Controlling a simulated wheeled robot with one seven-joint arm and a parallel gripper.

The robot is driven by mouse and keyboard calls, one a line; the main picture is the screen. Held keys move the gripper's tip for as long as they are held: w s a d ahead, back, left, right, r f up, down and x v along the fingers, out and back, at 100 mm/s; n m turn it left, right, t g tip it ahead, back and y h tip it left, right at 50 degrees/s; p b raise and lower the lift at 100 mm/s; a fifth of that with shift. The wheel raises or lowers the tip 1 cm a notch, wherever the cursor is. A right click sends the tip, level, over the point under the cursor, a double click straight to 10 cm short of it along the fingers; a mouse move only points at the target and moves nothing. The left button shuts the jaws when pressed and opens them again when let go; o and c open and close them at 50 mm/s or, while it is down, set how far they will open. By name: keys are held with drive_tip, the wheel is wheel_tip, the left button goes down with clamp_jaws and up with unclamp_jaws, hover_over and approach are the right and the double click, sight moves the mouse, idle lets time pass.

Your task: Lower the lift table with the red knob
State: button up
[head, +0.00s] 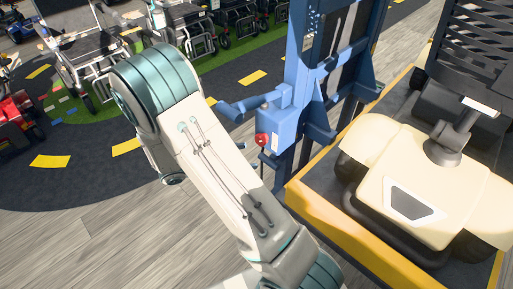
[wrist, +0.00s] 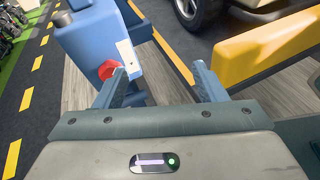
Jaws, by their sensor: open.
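The red knob (head: 261,140) sticks out from the side of a blue control box (head: 283,122) on the lift's blue mast (head: 312,75). In the wrist view the red knob (wrist: 107,70) shows just beyond and left of my left finger, which covers part of it. My gripper (wrist: 160,72) is open, with nothing between its fingers; whether the left finger touches the knob I cannot tell. The lift table (head: 345,228) has a yellow rim and bears a cream scooter (head: 410,190). My gripper is not visible in the head view, where my arm crosses the middle.
The yellow table edge (wrist: 268,48) lies to the right of my gripper in the wrist view. Parked scooters and wheelchairs (head: 85,55) stand at the back left. Grey plank floor (head: 90,235) is clear at the front left. Yellow dashes (head: 50,161) mark the dark lane.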

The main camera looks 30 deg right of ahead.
sight(259, 142)
drive_tip(key=w+a+f+n+t+h+b, duration=0.2)
drive_tip(key=w+a+f+n+t, duration=0.1)
drive_tip(key=w+f+n+t, duration=0.35)
drive_tip(key=shift+n+g, duration=0.25)
drive_tip(key=x, duration=0.4)
drive_tip(key=f+x, duration=0.1)
drive_tip(key=x, duration=0.3)
drive_tip(key=s+x, duration=0.1)
drive_tip(key=x, duration=0.4)
drive_tip(key=shift+d+f, duration=0.15)
drive_tip(key=shift+f, duration=0.2)
drive_tip(key=c, duration=1)
